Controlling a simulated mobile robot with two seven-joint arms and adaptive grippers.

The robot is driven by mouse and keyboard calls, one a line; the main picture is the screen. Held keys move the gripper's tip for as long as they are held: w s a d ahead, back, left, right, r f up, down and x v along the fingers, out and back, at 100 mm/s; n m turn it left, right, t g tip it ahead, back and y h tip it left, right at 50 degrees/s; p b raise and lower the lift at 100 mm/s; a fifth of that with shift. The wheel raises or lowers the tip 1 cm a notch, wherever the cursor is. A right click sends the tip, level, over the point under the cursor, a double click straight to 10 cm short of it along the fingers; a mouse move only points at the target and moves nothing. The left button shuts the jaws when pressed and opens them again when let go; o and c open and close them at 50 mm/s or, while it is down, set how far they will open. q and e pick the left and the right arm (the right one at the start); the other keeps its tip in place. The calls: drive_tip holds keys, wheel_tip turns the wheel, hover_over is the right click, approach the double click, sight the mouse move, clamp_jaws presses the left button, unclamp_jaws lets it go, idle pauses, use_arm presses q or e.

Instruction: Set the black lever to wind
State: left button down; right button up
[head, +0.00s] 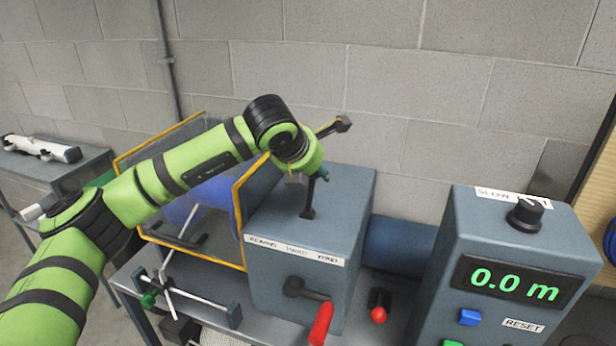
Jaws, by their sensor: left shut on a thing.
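The black lever (308,205) stands on top of the grey gearbox-like box (335,200), nearly upright with a slight lean to the right. Its upper end is hidden at my gripper. My left gripper (316,176) reaches down from above and is shut on the black lever; its fingers are small and partly hidden by my wrist. A white label strip (295,251) with three words runs along the box's front upper edge; the right word seems to read WIND. The lever is roughly above the middle to right part of the strip. My right gripper is out of view.
A black crank with a red handle (321,323) is on the box front. A red-knobbed lever (379,314) is beside it. A console (520,240) at right shows 0.0 m, with a black knob (526,212). Yellow-edged guards (240,205) stand left behind my arm.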

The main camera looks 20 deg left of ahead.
use_arm(q)
drive_tip(key=d+y+b, duration=0.1)
drive_tip(key=b, duration=0.1)
drive_tip(key=d+f+m+y+b, duration=0.1)
drive_tip(key=d+b, duration=0.1)
drive_tip(key=d+f+m+y+b, duration=0.1)
drive_tip(key=d+y+b, duration=0.1)
drive_tip(key=b, duration=0.1)
drive_tip(key=shift+s+d, duration=0.1)
drive_tip(key=shift+s, duration=0.05)
drive_tip(key=shift+f, duration=0.1)
drive_tip(key=c, duration=0.8)
unclamp_jaws()
drive_tip(key=shift+c, duration=0.2)
